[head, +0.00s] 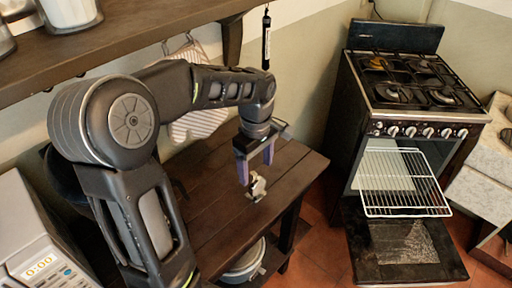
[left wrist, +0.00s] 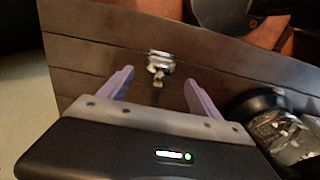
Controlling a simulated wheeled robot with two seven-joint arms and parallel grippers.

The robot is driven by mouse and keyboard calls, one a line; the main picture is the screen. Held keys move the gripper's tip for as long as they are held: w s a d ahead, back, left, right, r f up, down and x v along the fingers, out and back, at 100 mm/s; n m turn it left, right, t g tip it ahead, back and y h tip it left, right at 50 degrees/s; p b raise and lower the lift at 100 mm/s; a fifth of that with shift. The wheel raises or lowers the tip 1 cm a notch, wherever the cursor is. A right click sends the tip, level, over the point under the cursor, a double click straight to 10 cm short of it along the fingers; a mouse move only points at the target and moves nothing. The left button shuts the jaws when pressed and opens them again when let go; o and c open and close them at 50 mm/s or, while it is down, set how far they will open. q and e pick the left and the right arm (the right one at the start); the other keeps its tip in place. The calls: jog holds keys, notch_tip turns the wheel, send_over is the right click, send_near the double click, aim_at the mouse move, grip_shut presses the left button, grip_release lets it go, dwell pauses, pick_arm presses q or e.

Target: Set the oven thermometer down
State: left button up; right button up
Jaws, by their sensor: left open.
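The oven thermometer (head: 258,186) is a small pale metal piece on the dark wooden table (head: 215,205), close to the table's right part. In the left wrist view the thermometer (left wrist: 159,66) shows as a shiny metal piece on the planks, just beyond the fingertips and between their lines. My left gripper (head: 256,172) points down over it, its purple fingers spread. In the left wrist view the left gripper (left wrist: 159,78) is open, with nothing between its fingers. Whether a fingertip touches the thermometer I cannot tell. My right gripper does not show.
A black stove (head: 400,100) stands to the right, its oven door open and a wire rack (head: 403,185) pulled out. A wooden shelf (head: 120,50) runs above the table. A microwave (head: 40,245) is at the lower left. A pot (head: 245,262) sits below the table top.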

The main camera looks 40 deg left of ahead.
pick_arm(q)
notch_tip(320, 180, up, 8)
jog(key=shift+r, duration=0.15)
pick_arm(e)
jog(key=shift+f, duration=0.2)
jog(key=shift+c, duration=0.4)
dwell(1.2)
